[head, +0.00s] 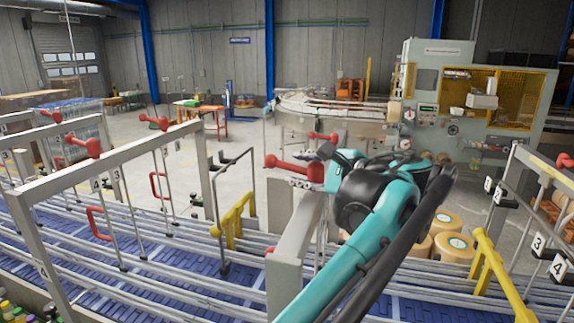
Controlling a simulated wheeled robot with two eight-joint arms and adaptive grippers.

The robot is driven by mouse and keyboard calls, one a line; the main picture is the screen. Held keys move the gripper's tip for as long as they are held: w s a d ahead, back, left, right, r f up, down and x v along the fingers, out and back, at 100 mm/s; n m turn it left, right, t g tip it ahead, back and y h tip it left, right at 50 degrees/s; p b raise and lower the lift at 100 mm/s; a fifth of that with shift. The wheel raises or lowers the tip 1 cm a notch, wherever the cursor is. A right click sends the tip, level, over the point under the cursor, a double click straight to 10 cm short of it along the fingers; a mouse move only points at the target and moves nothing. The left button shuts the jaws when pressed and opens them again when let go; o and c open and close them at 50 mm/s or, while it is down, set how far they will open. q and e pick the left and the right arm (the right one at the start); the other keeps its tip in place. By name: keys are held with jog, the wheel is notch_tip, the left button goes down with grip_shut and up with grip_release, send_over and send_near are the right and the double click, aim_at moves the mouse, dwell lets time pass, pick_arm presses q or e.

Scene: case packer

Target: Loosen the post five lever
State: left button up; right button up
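A red lever (293,167) with ball ends sits on top of the grey post (292,245) in the middle of the head view. My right gripper is not in view.
Other red levers (154,121) sit on the grey frames at left, and one (323,137) shows just behind my gripper. A blue conveyor (150,290) with rails runs below. Numbered posts (540,245) stand at right.

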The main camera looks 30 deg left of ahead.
aim_at(292, 167)
pick_arm(q)
jog(key=x, duration=0.4)
jog(key=shift+w+a, duration=0.1)
grip_shut()
jog(key=shift+p, duration=0.35)
